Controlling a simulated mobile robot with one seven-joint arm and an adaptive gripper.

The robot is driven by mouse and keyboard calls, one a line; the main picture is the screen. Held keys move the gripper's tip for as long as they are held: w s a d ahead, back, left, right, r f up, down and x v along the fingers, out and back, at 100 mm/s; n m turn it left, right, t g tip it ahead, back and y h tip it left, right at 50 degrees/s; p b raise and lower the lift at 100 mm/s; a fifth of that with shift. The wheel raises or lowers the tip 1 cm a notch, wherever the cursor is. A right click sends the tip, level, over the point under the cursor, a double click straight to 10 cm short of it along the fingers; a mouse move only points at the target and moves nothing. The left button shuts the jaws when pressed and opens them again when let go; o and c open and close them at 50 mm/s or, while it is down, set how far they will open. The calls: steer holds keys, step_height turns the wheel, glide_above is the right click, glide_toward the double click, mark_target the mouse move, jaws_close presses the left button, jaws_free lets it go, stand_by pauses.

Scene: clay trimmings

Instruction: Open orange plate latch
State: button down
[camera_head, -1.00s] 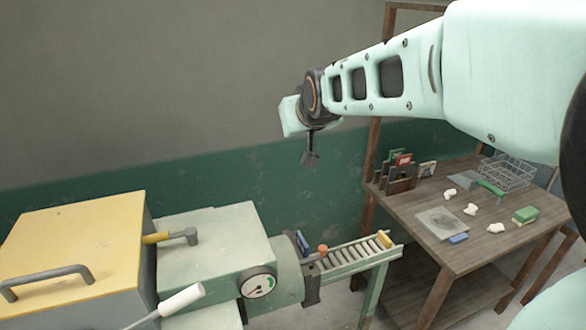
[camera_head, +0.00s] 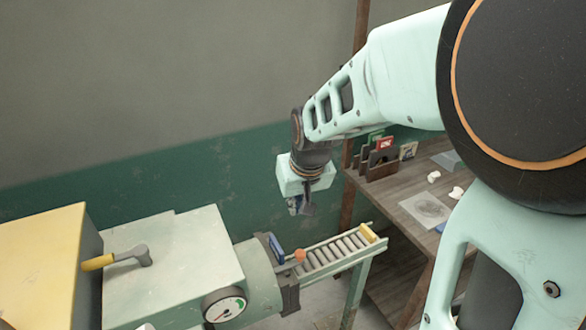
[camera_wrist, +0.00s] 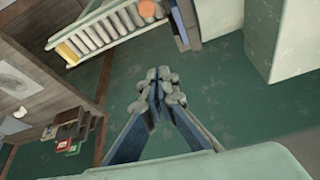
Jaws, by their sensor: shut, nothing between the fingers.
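The orange latch knob (camera_head: 299,255) stands at the outlet end of the pale green machine, beside a dark end plate (camera_head: 290,297) and a blue piece (camera_head: 276,247). In the wrist view the orange knob (camera_wrist: 146,9) is at the top edge, partly cut off, with the blue piece (camera_wrist: 180,22) beside it. My gripper (camera_head: 305,208) hangs above the knob and apart from it. In the wrist view my gripper's fingertips (camera_wrist: 160,86) are together and empty, over the green wall.
A roller conveyor (camera_head: 338,252) with a yellow block (camera_head: 368,233) at its end runs right from the outlet. A yellow-handled lever (camera_head: 118,257) and a gauge (camera_head: 225,306) are on the machine. A wooden table (camera_head: 400,187) stands at the right.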

step_height(320, 180, down, 11)
steer(key=s+p, duration=0.1)
steer(key=shift+d, duration=0.15)
stand_by(0.6)
steer(key=shift+s, duration=0.1)
stand_by(0.4)
steer(key=shift+m, duration=0.3)
